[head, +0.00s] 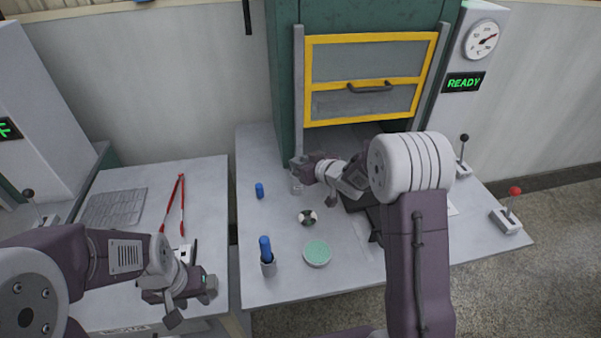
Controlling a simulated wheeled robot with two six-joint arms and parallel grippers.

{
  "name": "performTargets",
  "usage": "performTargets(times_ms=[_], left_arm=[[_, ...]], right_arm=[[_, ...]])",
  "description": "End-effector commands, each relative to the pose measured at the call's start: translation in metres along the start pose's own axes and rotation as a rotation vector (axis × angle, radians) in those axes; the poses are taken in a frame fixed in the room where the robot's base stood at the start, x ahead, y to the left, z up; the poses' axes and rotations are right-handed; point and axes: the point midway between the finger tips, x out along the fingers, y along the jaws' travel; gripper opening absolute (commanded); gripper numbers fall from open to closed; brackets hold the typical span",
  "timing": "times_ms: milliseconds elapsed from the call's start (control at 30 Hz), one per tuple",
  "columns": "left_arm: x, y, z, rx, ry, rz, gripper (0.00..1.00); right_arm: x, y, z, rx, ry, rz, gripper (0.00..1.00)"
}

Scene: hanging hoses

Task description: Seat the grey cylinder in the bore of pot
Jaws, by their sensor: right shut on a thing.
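My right gripper (299,170) is over the middle table, in front of the yellow-framed door. It is shut on a small grey piece (296,187), which looks like the grey cylinder; the fingers hide part of it. A small round black-and-white piece (307,217) lies on the table below it, apart from it. A grey cup (268,268) at the front left of this table holds an upright blue cylinder (265,247). I cannot tell for sure which is the pot. My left gripper (192,300) is low over the left table; its finger gap is unclear.
A second blue cylinder (259,190) stands on the middle table. A round green-topped dish (317,252) is near the front. Red tongs (175,205) and a grey mat (115,208) lie on the left table. Levers (509,218) stand at the right. A gap separates the tables.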

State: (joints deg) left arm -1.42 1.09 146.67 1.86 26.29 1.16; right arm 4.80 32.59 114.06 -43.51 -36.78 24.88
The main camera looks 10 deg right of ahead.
Motion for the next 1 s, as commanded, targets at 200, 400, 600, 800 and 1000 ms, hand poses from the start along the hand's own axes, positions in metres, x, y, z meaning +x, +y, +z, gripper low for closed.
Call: performTargets(times_ms=[200,400,600,800,1000], left_arm=[[0.007,0.0,0.001,0.0,0.0,0.0,0.36],[0.007,0.0,0.001,0.0,0.0,0.0,0.36],[0.01,0.0,0.001,0.0,0.0,0.0,0.36],[0.009,0.0,0.001,0.0,0.0,0.0,0.36],[0.007,0.0,0.001,0.0,0.0,0.0,0.36]], right_arm=[[0.014,0.0,0.032,0.002,-0.003,0.0,0.0],[0.014,0.001,0.031,0.0,-0.001,0.0,0.0],[0.016,0.001,0.035,0.0,-0.002,0.0,0.27],[0.015,0.001,0.034,0.001,-0.002,0.0,0.44],[0.014,0.001,0.032,0.0,-0.001,0.0,0.44]])
